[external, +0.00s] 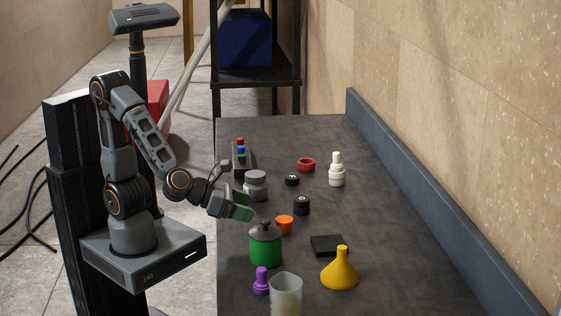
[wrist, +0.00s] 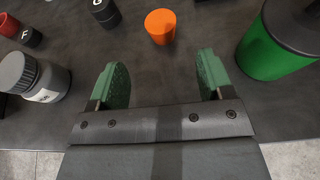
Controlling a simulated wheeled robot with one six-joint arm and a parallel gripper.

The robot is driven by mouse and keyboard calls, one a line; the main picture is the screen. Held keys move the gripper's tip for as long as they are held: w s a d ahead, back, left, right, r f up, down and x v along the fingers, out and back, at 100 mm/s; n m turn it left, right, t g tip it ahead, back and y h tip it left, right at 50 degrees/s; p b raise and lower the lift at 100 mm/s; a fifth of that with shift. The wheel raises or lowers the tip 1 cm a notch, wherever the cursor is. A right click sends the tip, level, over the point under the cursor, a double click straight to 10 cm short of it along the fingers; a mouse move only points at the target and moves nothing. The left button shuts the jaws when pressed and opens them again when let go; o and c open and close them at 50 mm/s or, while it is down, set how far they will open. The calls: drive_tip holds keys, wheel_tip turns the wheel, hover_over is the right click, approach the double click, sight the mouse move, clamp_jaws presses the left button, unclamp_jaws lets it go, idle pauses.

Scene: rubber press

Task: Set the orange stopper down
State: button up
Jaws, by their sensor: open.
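The orange stopper (external: 285,224) stands on the dark table, just behind the green canister. It also shows in the wrist view (wrist: 161,26), ahead of the fingertips and apart from them, roughly centred between them. My gripper (external: 240,207) is open with nothing between its green pads. In the wrist view its two fingers (wrist: 158,75) are spread wide, with bare table between them. In the external view my gripper is above the table, to the left of the stopper.
The green canister (external: 265,246) stands close to the stopper. A grey jar (external: 256,186) and a black weight (external: 302,206) are nearby. A yellow funnel (external: 340,271), a black block (external: 328,245), a purple stopper (external: 261,281) and a translucent cup (external: 286,296) are at the front.

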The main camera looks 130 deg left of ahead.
drive_tip(key=shift+s+d+r, duration=0.1)
drive_tip(key=shift+s+d, duration=0.1)
drive_tip(key=shift+s+a+n+g, duration=0.1)
drive_tip(key=shift+s+n+g, duration=0.2)
drive_tip(key=shift+n, duration=0.2)
drive_tip(key=s+n+g, duration=0.1)
drive_tip(key=n, duration=0.2)
drive_tip(key=s+n+g, duration=0.1)
drive_tip(key=n, duration=0.2)
drive_tip(key=s+f+n+g, duration=0.1)
drive_tip(key=s+n, duration=0.1)
drive_tip(key=shift+a+f+n+h, duration=0.1)
drive_tip(key=shift+a+n+h, duration=0.05)
drive_tip(key=shift+n+h, duration=0.25)
drive_tip(key=s+n, duration=0.1)
drive_tip(key=n, duration=0.1)
drive_tip(key=s+d+n+g+h, duration=0.1)
drive_tip(key=n, duration=0.1)
drive_tip(key=s+d+f+n+g, duration=0.1)
drive_tip(key=shift+f+n+h, duration=0.1)
drive_tip(key=shift+n+h, duration=0.3)
drive_tip(key=s+d+n+g+h, duration=0.1)
drive_tip(key=s+d+n+h, duration=0.2)
drive_tip(key=d+n+h, duration=0.4)
drive_tip(key=d+n, duration=0.2)
drive_tip(key=n, duration=0.2)
drive_tip(key=shift+d, duration=0.35)
